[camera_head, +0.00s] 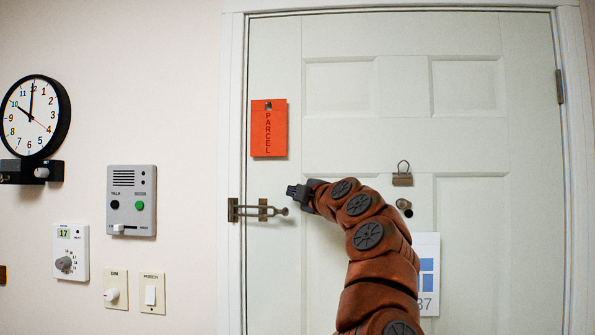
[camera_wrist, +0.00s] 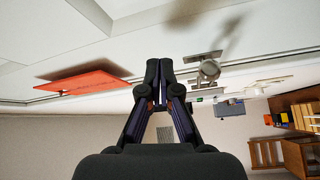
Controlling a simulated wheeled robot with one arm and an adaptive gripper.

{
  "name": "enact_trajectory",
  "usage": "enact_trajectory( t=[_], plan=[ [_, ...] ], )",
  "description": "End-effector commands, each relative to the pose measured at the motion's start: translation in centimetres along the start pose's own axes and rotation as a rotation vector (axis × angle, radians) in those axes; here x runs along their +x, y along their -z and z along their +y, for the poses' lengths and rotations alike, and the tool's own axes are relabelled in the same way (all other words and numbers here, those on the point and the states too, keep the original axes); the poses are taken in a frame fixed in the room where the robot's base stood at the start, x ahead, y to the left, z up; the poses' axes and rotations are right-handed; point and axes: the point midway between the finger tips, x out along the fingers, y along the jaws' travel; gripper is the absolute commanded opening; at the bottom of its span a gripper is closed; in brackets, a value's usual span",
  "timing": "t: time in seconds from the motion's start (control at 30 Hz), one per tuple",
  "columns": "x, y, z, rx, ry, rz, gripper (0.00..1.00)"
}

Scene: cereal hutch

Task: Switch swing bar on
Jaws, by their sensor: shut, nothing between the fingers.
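The swing bar (camera_head: 268,210) is a metal door guard at the left edge of the pale door. It extends from a bracket on the door frame across the gap, over a small plate on the door, and ends in a round knob. In the wrist view its knob end (camera_wrist: 209,70) shows just right of the fingers. My gripper (camera_head: 291,192) is shut and empty. In the head view it appears just above the knob, with a small gap. The shut fingertips (camera_wrist: 159,68) also show in the wrist view, pointing away from the camera.
An orange parcel tag (camera_head: 268,128) hangs on the door above the bar; it also shows left of the fingers in the wrist view (camera_wrist: 85,84). An intercom (camera_head: 131,200), thermostat (camera_head: 71,252), dimmer (camera_head: 115,289) and switch (camera_head: 152,293) are on the left wall.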

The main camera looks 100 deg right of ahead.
Motion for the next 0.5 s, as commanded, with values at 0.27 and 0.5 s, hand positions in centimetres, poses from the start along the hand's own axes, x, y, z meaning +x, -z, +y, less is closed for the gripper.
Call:
enact_trajectory(
  t=[0.27, 0.5],
  plan=[
    [0.0, 0.6, 1.4, -0.004, -0.005, 0.003, 0.0],
    [0.1, 0.8, 2.2, -0.005, -0.004, 0.004, 0.0]
  ],
)
